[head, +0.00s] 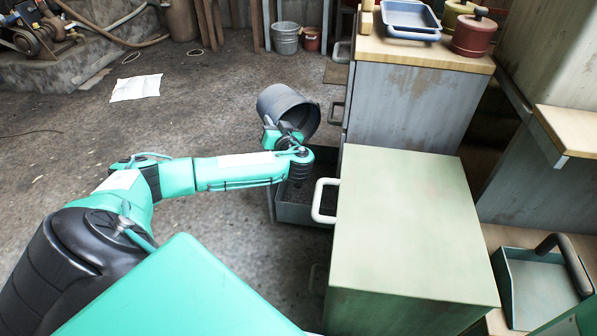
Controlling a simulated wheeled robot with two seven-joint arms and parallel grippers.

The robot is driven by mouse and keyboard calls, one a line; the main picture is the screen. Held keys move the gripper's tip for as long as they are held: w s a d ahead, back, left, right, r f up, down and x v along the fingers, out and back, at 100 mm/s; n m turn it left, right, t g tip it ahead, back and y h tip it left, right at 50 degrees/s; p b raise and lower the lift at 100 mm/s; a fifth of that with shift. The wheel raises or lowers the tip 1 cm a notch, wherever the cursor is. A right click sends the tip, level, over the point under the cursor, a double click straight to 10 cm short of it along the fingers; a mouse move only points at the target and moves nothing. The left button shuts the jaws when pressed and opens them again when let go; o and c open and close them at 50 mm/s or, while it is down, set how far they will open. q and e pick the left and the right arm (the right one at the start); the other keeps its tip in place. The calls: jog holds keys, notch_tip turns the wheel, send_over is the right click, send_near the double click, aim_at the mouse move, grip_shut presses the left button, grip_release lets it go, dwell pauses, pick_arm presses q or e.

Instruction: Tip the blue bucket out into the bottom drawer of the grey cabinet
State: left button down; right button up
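The blue-grey bucket (278,101) is tipped on its side in the air, with its mouth toward the right. My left gripper (284,131) is at the near side of the bucket and appears shut on it; the fingertips are partly hidden. Below and slightly right of the bucket, a low drawer (305,213) stands open with dark loose material inside. My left arm covers part of this drawer. The grey cabinet (400,108) with a wooden top stands to the right of the bucket. How the drawer joins a cabinet is hidden. My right gripper is not in view.
A pale green cabinet (405,225) with a white handle (323,200) stands close right of my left forearm. Trays (410,17) and a red canister (474,36) sit on the grey cabinet. A metal bucket (286,38) stands at the back. The left floor is mostly clear.

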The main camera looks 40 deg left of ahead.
pick_arm(q)
jog(key=shift+r, duration=0.25)
jog(key=shift+f, duration=0.1)
